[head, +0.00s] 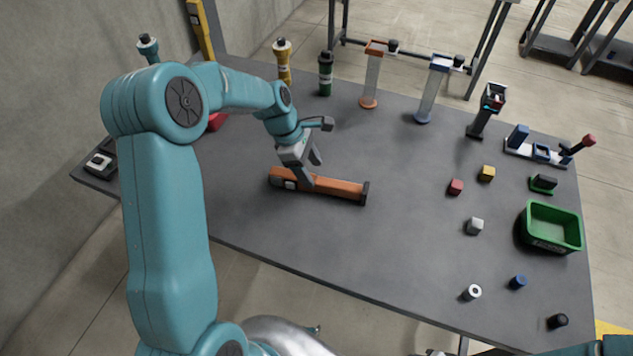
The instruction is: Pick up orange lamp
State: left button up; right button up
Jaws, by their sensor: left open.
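The orange lamp (335,188) is a long orange bar with dark ends. It lies flat on the grey table (400,262), left of the middle. My left gripper (311,173) is open above the lamp's left part, fingers pointing down at it. The fingers overlap the lamp in the picture, and I cannot tell whether they touch it. My right gripper is not seen; only a bit of teal arm shows at the bottom right.
A green bin (552,247) stands at the right. Small blocks, a red one (455,187), yellow one (487,173) and grey one (474,226), lie left of it. Bottles and two clear tubes stand along the back. The table's front middle is clear.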

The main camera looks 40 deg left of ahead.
aim_at(317, 179)
pick_arm(q)
jog(key=x, duration=0.5)
jog(key=shift+a+p, duration=0.1)
jog(key=shift+p, duration=0.2)
jog(key=c, duration=1.2)
jog(key=shift+r, duration=0.15)
